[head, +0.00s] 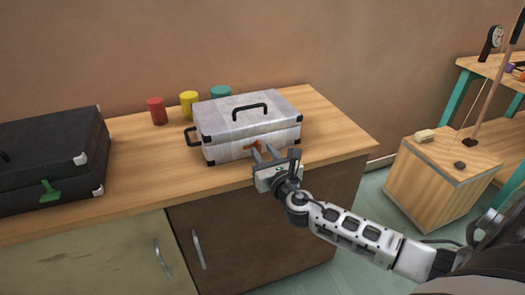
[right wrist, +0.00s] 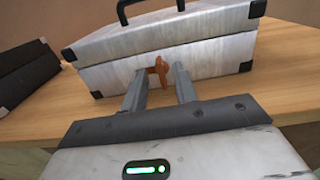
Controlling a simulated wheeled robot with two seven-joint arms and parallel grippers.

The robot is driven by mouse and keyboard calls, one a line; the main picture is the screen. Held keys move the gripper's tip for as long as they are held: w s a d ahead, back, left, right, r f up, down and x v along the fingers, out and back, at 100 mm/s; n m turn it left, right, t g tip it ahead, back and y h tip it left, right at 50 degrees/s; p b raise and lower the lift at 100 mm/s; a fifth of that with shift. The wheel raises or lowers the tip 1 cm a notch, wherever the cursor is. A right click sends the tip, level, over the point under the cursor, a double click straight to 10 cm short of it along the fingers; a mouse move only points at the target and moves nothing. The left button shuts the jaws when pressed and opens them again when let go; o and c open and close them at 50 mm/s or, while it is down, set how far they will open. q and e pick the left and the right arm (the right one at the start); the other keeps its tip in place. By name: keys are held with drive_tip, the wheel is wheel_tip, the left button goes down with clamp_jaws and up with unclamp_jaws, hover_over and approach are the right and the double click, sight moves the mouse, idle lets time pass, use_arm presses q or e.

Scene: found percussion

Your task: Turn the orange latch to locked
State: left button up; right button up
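The orange latch (head: 251,146) is on the front of a silver-grey case (head: 225,146) with black corners and a black top handle. In the right wrist view the latch (right wrist: 159,70) looks upright, with a small arm out to the left, across the seam of the case (right wrist: 218,60). My right gripper (head: 263,151) is in front of the latch, pointing at it. Its fingers (right wrist: 160,76) are apart, with the latch showing between their tips. I cannot tell whether they touch it. My left gripper is out of view.
A black case (head: 45,160) with a green latch (head: 50,190) stands at the left of the wooden counter (head: 325,133). Red (head: 157,110), yellow (head: 189,103) and teal (head: 221,92) cans stand behind. A wooden box (head: 440,180) is at the right. The counter's right end is clear.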

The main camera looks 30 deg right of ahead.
drive_tip(key=shift+x, duration=0.75)
clamp_jaws()
